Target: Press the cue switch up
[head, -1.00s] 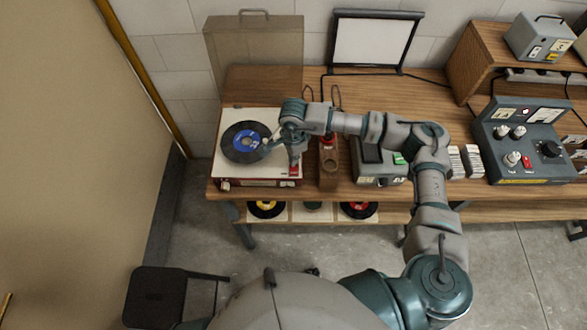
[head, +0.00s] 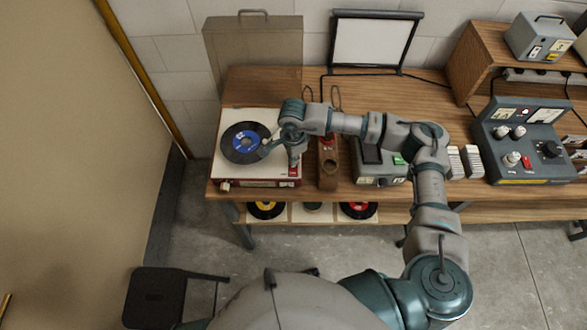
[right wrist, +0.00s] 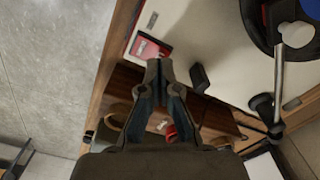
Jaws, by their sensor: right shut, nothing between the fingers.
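The record player (head: 232,172) is a cream deck with a red front, at the left of the wooden bench. A dark record with a blue label (head: 246,141) lies on it. A red switch plate (head: 294,169), which I take for the cue switch, is at its front right corner. In the right wrist view the red plate (right wrist: 149,47) has a pale marking; its tilt is not clear. My right gripper (right wrist: 159,70) is shut and empty, its tips pointing down close beside the plate. I cannot tell whether they touch it. My left gripper is not in view.
The tonearm (right wrist: 279,85) and a small dark block (right wrist: 199,77) are near my right gripper. A wooden holder (head: 328,177) stands right of the player, then a grey device (head: 375,178). A raised brown lid (head: 228,60) is behind. A grey control box (head: 526,140) is farther right.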

